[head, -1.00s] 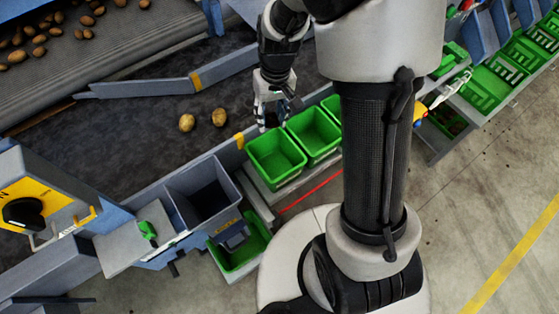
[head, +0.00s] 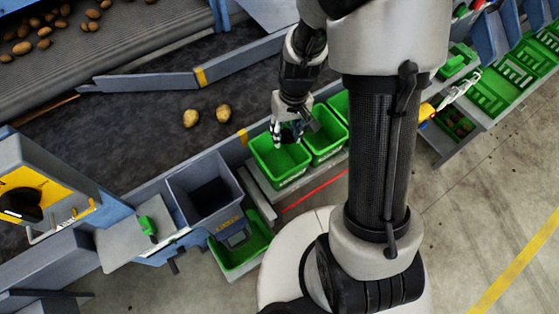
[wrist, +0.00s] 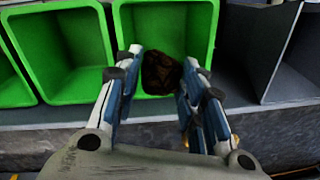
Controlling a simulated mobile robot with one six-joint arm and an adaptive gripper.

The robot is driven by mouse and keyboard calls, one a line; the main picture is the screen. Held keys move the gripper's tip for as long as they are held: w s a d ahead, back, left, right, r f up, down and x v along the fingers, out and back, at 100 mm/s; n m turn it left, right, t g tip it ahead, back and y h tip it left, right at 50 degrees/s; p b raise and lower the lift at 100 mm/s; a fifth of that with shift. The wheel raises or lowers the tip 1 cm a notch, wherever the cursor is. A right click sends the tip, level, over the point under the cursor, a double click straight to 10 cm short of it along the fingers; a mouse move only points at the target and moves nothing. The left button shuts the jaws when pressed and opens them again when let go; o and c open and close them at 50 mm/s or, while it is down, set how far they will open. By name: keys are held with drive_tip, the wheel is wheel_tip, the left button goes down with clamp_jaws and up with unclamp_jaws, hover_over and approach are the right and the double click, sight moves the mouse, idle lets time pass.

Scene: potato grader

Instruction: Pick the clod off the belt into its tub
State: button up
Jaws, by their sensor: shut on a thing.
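The dark brown clod (wrist: 161,72) shows between the fingertips of my gripper (wrist: 165,70) in the wrist view. My gripper is shut on it. In the head view my gripper (head: 287,138) is over the nearest green tub (head: 290,181), the leftmost of the row, and hides part of its far side. In the wrist view that green tub (wrist: 125,15) lies behind the clod, with its inside otherwise bare where visible. The clod itself is dark and hard to make out in the head view.
Two potatoes (head: 207,116) lie on the dark belt (head: 120,145). A second green tub (head: 325,157) stands right beside the first. A grey bin (head: 205,187) is to the left, with a lower green crate (head: 238,266) beneath. The belt's side rail (head: 165,187) runs behind the tubs.

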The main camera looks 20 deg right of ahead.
wheel_tip(320, 180, down, 6)
drive_tip(key=b, duration=0.4)
drive_tip(key=o, duration=1.1)
drive_tip(key=shift+r, duration=0.15)
drive_tip(key=r, duration=0.8)
drive_tip(key=d+r, duration=0.1)
drive_tip(key=r, duration=0.2)
drive_tip(key=shift+r, duration=0.4)
drive_tip(key=shift+r, duration=0.1)
